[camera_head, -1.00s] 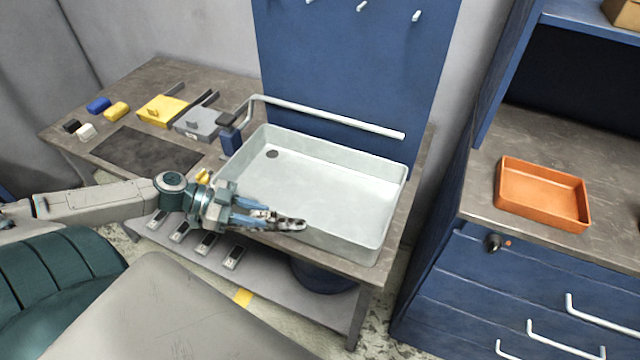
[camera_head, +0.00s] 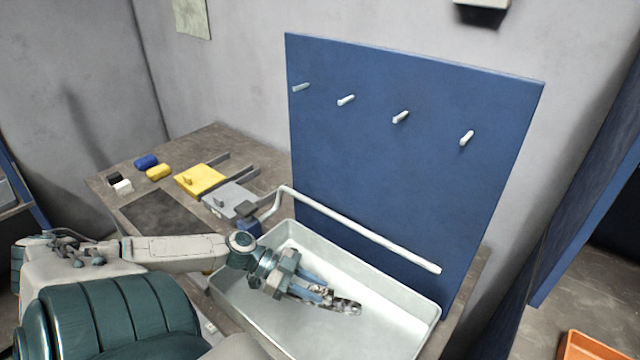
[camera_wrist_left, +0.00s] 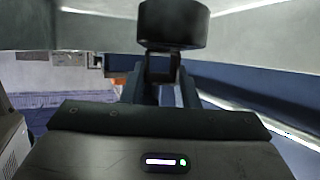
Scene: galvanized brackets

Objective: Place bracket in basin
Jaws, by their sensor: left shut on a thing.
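The white basin (camera_head: 401,333) sits on the workbench below the blue panel. My left gripper (camera_head: 322,294) is over the inside of the basin, shut on a mottled grey metal bracket (camera_head: 346,306). The bracket sticks out past the fingertips to the right. I cannot tell whether it touches the basin floor. In the left wrist view, the fingers (camera_wrist_left: 162,85) point away and a dark round shape shows at their far end; the bracket is not clear there. My right gripper is out of view.
A white rail (camera_head: 360,232) runs along the basin's back side, before the blue pegboard (camera_head: 410,150). Yellow (camera_head: 200,180) and grey (camera_head: 230,199) boxes and several small blocks lie on the bench at left. An orange tray (camera_head: 598,347) is at lower right.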

